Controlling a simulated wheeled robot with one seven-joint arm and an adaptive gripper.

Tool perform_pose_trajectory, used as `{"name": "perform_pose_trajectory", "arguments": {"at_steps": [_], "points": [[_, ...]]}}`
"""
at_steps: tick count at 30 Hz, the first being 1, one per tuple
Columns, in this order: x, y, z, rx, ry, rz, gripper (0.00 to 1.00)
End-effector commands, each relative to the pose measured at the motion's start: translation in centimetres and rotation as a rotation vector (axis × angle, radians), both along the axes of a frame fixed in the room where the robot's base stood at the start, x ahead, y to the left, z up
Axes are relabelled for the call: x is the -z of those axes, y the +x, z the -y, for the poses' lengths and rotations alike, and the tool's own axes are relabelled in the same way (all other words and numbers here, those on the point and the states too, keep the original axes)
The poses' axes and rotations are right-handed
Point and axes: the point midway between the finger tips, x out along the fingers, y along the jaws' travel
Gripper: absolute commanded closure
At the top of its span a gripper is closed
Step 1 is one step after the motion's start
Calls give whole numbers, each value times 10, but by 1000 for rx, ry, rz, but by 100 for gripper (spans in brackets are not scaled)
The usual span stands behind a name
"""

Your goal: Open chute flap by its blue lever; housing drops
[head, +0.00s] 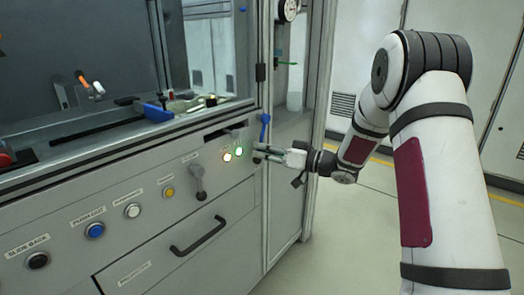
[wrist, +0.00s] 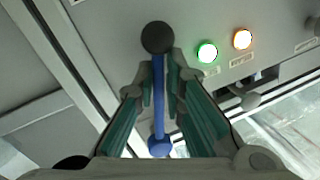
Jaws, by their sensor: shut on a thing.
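The blue lever (head: 265,126) stands on the machine's front panel near its right edge, right of two lit lamps. In the wrist view the lever (wrist: 158,100) is a blue rod running from a dark round pivot (wrist: 157,38) to a blue knob (wrist: 160,147). My gripper (head: 262,152) reaches in from the right. In the wrist view its fingers (wrist: 158,88) lie on both sides of the rod, shut on it between pivot and knob. I cannot make out the chute flap or the housing for certain.
The panel carries a green lamp (wrist: 207,51), an orange lamp (wrist: 242,39), a grey handle (head: 199,182), several push buttons and a dark drawer handle (head: 198,236). A frame post (head: 318,90) stands close right of the lever. The floor at the right is clear.

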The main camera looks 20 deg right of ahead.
Motion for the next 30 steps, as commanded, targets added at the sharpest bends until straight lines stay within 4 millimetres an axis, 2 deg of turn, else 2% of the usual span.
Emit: {"name": "perform_pose_trajectory", "arguments": {"at_steps": [30], "points": [[6, 25, 37, -4, -411, 290, 100]]}}
